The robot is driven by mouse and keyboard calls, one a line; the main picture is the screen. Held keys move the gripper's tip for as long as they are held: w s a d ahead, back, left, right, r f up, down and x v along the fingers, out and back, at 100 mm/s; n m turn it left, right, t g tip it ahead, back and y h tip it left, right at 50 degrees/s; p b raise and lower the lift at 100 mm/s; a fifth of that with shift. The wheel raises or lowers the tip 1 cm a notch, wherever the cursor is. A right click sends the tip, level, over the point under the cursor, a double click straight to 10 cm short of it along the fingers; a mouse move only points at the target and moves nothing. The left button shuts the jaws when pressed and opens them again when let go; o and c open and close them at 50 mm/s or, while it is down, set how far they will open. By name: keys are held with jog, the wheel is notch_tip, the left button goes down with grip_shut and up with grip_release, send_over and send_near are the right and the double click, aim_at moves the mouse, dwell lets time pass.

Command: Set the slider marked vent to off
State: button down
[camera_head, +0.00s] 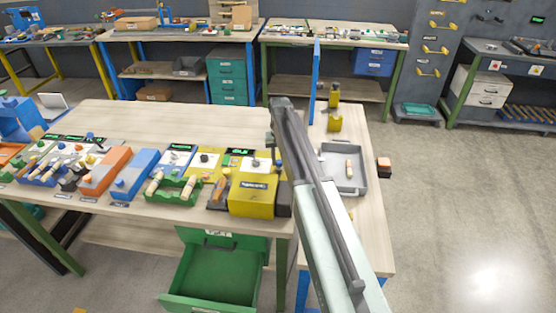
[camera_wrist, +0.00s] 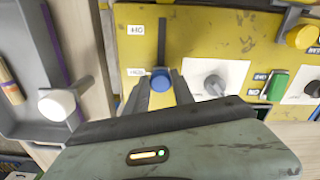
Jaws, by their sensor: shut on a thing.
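In the wrist view, a yellow panel (camera_wrist: 222,40) carries a slider with a dark straight slot (camera_wrist: 162,38) and a round blue knob (camera_wrist: 160,74). The knob sits at the near end of the slot, beside a small label too blurred to read. Another label (camera_wrist: 136,30), upside down and seeming to read ON, is by the far end. My gripper (camera_wrist: 160,86) is shut on the blue knob, a dark finger on each side. In the head view, the panel (camera_head: 238,161) stands at the table's right part, and my arm hides the slider.
A white-plated dial (camera_wrist: 214,84) and a green switch (camera_wrist: 276,85) are right of the slider. A grey tray (camera_head: 327,153) lies right of my arm. Other coloured boxes, such as a blue one (camera_head: 135,178), line the table's left. A green drawer (camera_head: 215,278) hangs open below.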

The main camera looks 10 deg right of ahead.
dwell(0.8)
jog(key=s, duration=0.2)
jog(key=s+a, duration=0.1)
jog(key=s, duration=0.1)
jog(key=s+a, duration=0.1)
jog(key=s, duration=0.2)
jog(key=shift+a, duration=0.15)
jog(key=c, duration=1.1)
grip_release()
jog(key=shift+o, duration=0.2)
notch_tip(320, 180, up, 8)
jog(key=p, duration=0.7)
jog(key=shift+f+p, duration=0.15)
jog(key=shift+p, duration=0.25)
